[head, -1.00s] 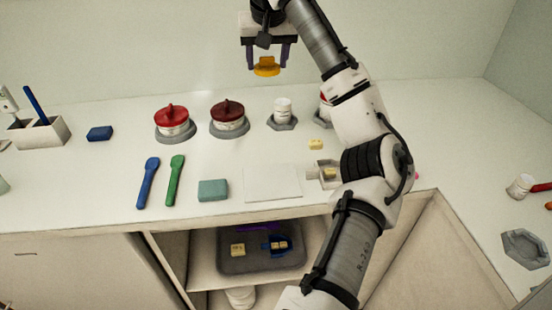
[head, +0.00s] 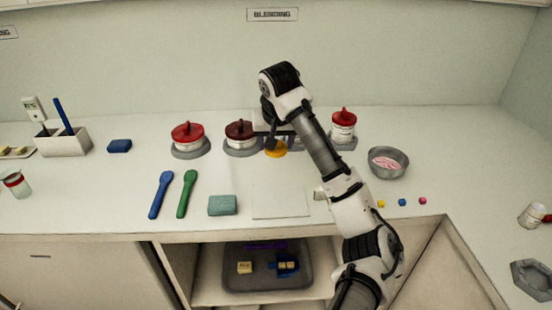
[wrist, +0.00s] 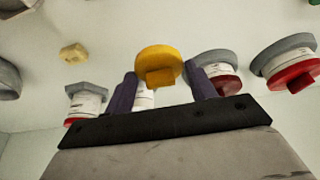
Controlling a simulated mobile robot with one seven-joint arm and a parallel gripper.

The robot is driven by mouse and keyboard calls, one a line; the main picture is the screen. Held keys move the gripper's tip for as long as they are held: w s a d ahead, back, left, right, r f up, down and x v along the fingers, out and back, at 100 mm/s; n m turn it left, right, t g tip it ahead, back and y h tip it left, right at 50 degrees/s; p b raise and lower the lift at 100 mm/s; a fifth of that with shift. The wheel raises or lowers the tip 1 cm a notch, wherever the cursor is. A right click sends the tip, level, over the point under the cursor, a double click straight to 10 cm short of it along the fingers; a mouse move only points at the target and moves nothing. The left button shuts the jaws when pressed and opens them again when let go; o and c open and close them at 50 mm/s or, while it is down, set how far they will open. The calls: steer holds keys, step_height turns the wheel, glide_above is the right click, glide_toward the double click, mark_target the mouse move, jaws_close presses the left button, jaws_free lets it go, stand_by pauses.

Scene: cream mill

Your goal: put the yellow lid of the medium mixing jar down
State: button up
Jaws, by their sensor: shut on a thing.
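The yellow lid (head: 275,149) is held in my gripper (head: 276,138), low over the back part of the worktop. In the wrist view the lid (wrist: 160,55) sits between the fingertips (wrist: 162,84), its orange knob facing me. The medium mixing jar is mostly hidden; a white jar body (wrist: 145,98) shows behind the lid between the fingers. I cannot tell whether the lid touches anything below.
Jars with a red lid (head: 187,132) and a dark red lid (head: 240,130) stand to the left, another red-lidded jar (head: 342,125) to the right. A grey bowl (head: 389,163) is farther right. A white tile (head: 281,203) lies in front, bare.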

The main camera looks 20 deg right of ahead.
mark_target(276, 167)
steer(key=shift+f+p, duration=0.3)
steer(key=shift+f, duration=2.55)
steer(key=shift+f, duration=0.1)
steer(key=o, duration=1)
steer(key=shift+c, duration=0.2)
steer(key=shift+r, duration=0.2)
steer(key=v, duration=1.2)
steer(key=shift+b, duration=0.35)
steer(key=shift+s+f, duration=0.1)
